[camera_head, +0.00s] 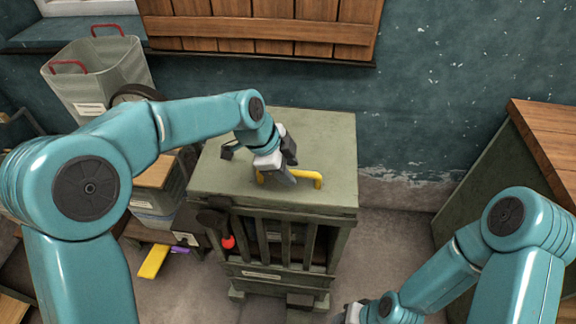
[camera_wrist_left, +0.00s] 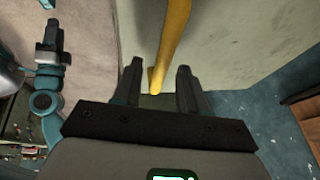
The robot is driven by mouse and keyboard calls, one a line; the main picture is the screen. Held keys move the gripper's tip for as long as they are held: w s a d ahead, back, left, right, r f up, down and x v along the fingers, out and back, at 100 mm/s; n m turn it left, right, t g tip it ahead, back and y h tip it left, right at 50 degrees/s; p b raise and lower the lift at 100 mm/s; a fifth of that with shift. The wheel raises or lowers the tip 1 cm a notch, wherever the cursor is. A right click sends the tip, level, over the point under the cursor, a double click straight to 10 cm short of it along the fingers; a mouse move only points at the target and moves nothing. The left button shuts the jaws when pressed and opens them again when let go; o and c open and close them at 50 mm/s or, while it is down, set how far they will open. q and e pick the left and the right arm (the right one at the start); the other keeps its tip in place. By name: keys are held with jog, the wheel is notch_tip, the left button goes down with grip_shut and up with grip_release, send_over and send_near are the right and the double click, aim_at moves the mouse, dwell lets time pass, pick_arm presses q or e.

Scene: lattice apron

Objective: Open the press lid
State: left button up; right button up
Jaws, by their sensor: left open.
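The press is a grey-green slatted cabinet with a flat lid (camera_head: 328,140). A yellow bar handle (camera_head: 308,176) stands on the lid near its front edge. My left gripper (camera_head: 288,166) is over the handle's left part and hides some of it. In the left wrist view the yellow handle (camera_wrist_left: 172,38) runs between the two open fingers (camera_wrist_left: 158,72), with the pale lid (camera_wrist_left: 235,40) beyond. I cannot tell whether the fingers touch it. The lid lies flat on the cabinet. My right gripper (camera_head: 350,315) is partly in view at the bottom, away from the press; its jaws are unclear.
A grey bin with red handles (camera_head: 98,68) stands at the back left. Stacked boxes (camera_head: 155,195) are left of the press. A yellow object (camera_head: 153,262) lies near the floor. A wood-topped cabinet (camera_head: 548,135) stands at the right. Floor between it and the press is clear.

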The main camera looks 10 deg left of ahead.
pick_arm(q)
jog(key=shift+w, duration=0.1)
grip_shut()
jog(key=w+r+p, duration=0.5)
jog(key=r+p, duration=0.1)
jog(key=r, duration=0.2)
jog(key=w+r+p, duration=0.5)
jog(key=r+p, duration=0.1)
jog(key=r, duration=0.2)
jog(key=shift+r, duration=0.2)
jog(key=shift+a, duration=0.1)
